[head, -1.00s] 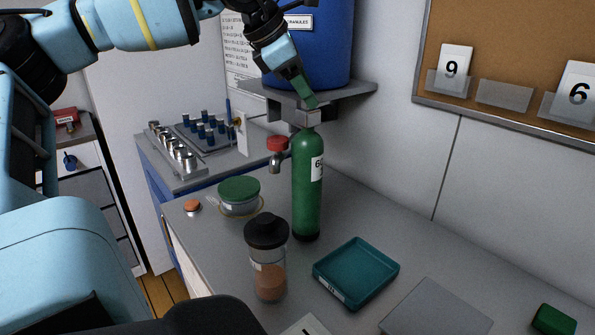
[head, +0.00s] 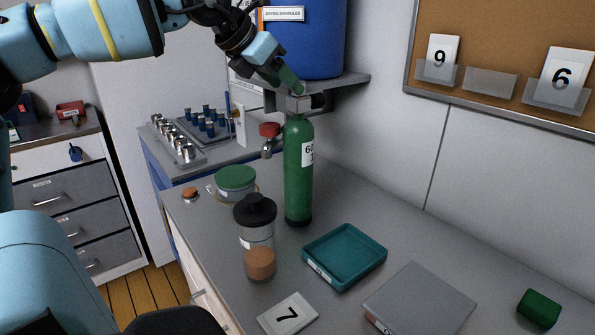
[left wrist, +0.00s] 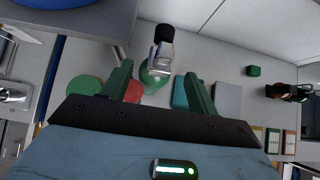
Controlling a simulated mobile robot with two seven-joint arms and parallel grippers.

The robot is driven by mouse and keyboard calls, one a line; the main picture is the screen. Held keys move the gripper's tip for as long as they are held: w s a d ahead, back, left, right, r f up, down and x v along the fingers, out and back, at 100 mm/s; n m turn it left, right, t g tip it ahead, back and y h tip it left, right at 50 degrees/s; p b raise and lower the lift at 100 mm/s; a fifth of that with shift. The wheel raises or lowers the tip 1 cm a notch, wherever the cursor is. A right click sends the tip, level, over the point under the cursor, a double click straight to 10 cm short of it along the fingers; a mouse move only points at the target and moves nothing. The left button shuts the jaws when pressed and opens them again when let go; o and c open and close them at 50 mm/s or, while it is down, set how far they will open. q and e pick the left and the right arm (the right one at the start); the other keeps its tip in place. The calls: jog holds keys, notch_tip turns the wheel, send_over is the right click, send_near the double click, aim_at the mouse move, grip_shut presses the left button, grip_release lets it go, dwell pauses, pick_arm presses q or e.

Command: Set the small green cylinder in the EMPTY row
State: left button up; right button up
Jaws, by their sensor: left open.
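The small green cylinder (head: 299,172) stands upright on the grey counter with a white label and a grey valve block on top. In the left wrist view its rounded green top (left wrist: 155,77) and silver valve with a black end show beyond and between the fingers. My left gripper (head: 294,88) is open at the valve, its green fingers coming down from the upper left; I cannot tell whether they touch it. Its fingers also show apart in the left wrist view (left wrist: 160,85). No row marked EMPTY is readable. My right gripper is not in view.
A shelf (head: 345,81) with a blue drum (head: 311,40) is close behind the gripper.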

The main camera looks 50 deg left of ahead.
aim_at(299, 98)
pick_arm(q)
jog(key=shift+p+x, duration=0.3)
jog(key=shift+x, duration=2.95)
jog(key=shift+s+f, duration=0.1)
jog(key=shift+s, duration=0.05)
grip_shut()
jog(key=shift+r, duration=0.25)
